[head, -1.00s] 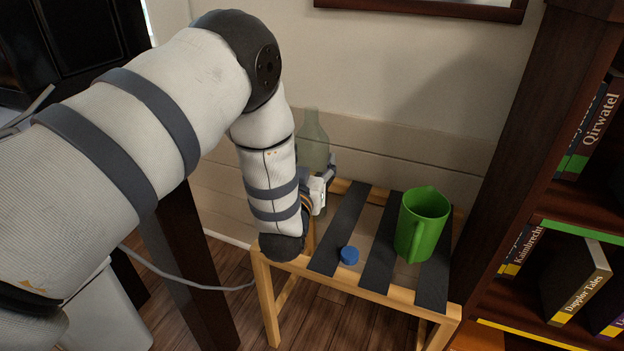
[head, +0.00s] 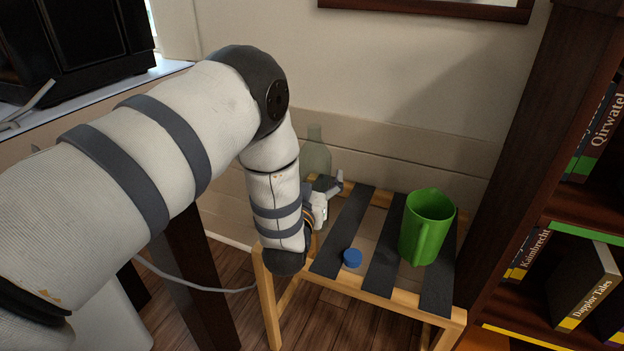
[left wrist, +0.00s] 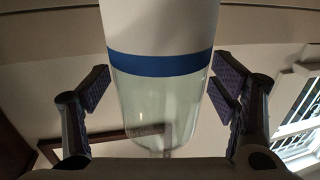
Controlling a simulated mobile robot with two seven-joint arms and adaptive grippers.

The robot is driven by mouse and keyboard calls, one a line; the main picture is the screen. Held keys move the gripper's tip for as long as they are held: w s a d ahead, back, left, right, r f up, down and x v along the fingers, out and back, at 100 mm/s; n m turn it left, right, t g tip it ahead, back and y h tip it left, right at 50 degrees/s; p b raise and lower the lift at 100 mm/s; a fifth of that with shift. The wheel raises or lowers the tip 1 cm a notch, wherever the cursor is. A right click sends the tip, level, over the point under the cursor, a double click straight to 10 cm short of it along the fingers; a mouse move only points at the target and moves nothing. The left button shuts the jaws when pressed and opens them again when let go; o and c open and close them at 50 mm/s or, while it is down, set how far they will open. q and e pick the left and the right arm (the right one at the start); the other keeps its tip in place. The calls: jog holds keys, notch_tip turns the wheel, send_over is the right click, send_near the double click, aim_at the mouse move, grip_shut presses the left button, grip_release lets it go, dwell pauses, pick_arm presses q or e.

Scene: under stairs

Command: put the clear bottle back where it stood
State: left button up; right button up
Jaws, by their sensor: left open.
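The clear bottle (head: 316,158) stands upright at the back left of the small slatted wooden stand (head: 292,262). Its lower part is hidden behind my left gripper (head: 325,190) in the head view. In the left wrist view the bottle (left wrist: 163,105) shows clear glass with a white area and a blue band, and lies between the two finger pads. The left gripper (left wrist: 160,95) is open, with gaps on both sides of the bottle. My right gripper is not in view.
A blue cap-like object (head: 352,258) lies on the front of the stand. A green mug (head: 427,228) stands at its right. A dark bookshelf (head: 520,140) rises at the right, and the wall is close behind. The middle slats are bare.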

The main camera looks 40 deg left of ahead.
pick_arm(q)
jog(key=p+v, duration=0.2)
jog(key=v, duration=1)
jog(key=s+d+f+m+g+h, duration=0.1)
jog(key=s+d+f+g+h, duration=0.2)
jog(key=s+f+g, duration=0.55)
jog(key=s+d+f+m+g+h, duration=0.2)
jog(key=s+f+g, duration=0.1)
jog(key=s+f, duration=1.05)
jog(key=s+d+f+m+g+h, duration=0.2)
jog(key=s+g, duration=0.5)
jog(key=s, duration=1.3)
jog(key=s+d+r+g, duration=0.2)
jog(key=s+r+g, duration=0.3)
jog(key=s, duration=0.7)
jog(key=w+r+t+p, duration=0.4)
jog(key=w+r+p, duration=0.7)
jog(key=r+p, duration=0.4)
jog(key=shift+w+r+h+p, duration=0.3)
jog(key=shift+w+r+p, duration=0.1)
jog(key=shift+p, duration=0.1)
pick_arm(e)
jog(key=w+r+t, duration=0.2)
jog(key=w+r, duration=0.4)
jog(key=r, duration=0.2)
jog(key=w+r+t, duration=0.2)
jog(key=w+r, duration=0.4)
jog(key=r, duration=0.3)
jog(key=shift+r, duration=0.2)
